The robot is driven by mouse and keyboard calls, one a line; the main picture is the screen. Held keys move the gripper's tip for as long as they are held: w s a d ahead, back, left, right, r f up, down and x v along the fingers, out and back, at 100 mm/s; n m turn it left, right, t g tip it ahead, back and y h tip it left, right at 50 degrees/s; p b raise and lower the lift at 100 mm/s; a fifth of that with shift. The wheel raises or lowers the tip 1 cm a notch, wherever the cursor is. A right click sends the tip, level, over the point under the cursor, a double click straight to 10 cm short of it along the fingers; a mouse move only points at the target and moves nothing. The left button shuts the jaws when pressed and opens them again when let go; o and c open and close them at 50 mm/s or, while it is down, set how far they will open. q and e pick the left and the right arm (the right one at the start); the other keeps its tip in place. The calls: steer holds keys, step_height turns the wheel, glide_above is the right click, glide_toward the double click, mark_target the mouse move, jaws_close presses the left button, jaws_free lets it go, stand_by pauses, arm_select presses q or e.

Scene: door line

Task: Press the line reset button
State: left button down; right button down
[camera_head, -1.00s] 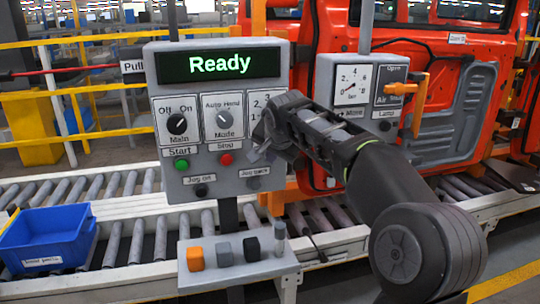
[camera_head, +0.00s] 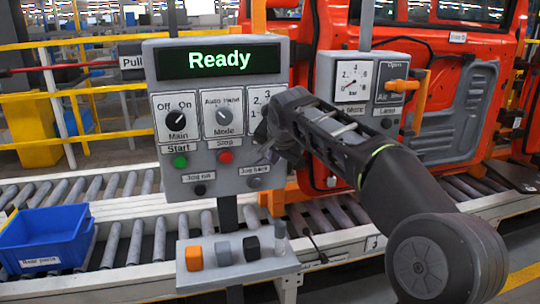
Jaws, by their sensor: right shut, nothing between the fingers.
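The grey control panel (camera_head: 218,160) stands upright, with a green screen (camera_head: 218,61) reading "Ready". It carries a green Start button (camera_head: 180,162), a red Stop button (camera_head: 225,157), a dark button (camera_head: 200,190) and a grey button (camera_head: 254,181) with jog labels. I read no reset label; the panel's right part, beside Stop, is hidden behind my right gripper. My right gripper (camera_head: 262,146) is shut and empty, in front of the panel's right edge, right of the Stop button. I cannot tell whether it touches the panel. My left gripper is not in view.
Selector knobs (camera_head: 176,121) sit above the buttons. A gauge box (camera_head: 352,82) stands to the right, before an orange-red door (camera_head: 465,110). Below are a small shelf (camera_head: 240,276) with coloured blocks, a roller conveyor (camera_head: 135,240) and a blue bin (camera_head: 45,238).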

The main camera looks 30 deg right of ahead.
steer(key=shift+s, duration=0.1)
steer(key=s+b, duration=0.1)
steer(key=s+a+b, duration=0.1)
steer(key=s, duration=0.1)
steer(key=s+b, duration=0.1)
steer(key=b, duration=0.1)
steer(key=shift+s+a, duration=0.3)
steer(key=shift+a, duration=0.05)
stand_by(0.8)
